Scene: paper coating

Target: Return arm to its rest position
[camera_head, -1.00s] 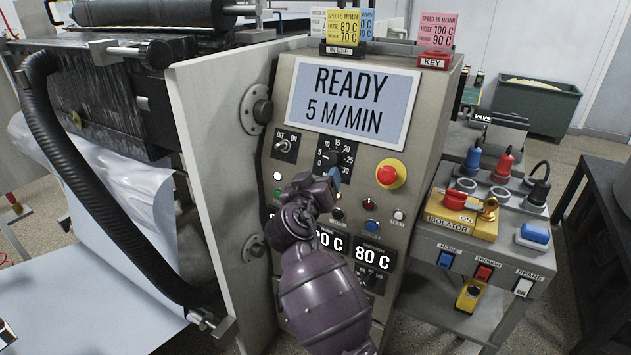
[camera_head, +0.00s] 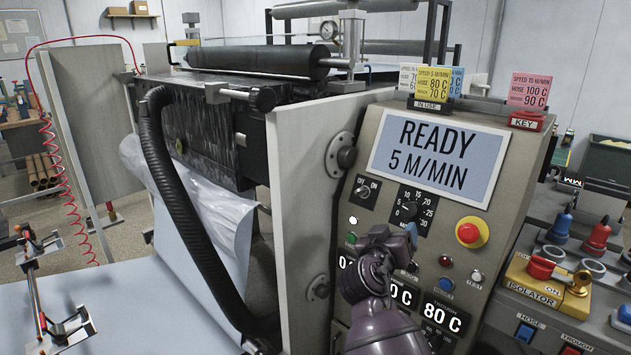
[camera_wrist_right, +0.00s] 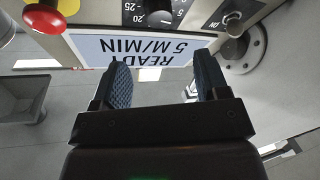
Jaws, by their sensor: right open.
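My purple right arm rises from the bottom of the head view. Its right gripper (camera_head: 395,242) is in front of the control panel (camera_head: 480,232), just below the speed dial (camera_head: 408,211). The wrist hides part of the lower panel, and the fingertips are hard to make out there. In the right wrist view, the two dark blue finger pads (camera_wrist_right: 163,78) stand well apart with nothing between them. That view shows the panel upside down beyond the fingers. The display (camera_head: 437,157) reads READY 5 M/MIN. My left gripper is not in view.
A red stop button (camera_head: 471,232) sits right of the dial. A pale side plate (camera_head: 300,200) and black hose (camera_head: 185,215) are to the left. The isolator box (camera_head: 545,285) stands at the right. A frame with a red coiled cable (camera_head: 60,165) is at far left.

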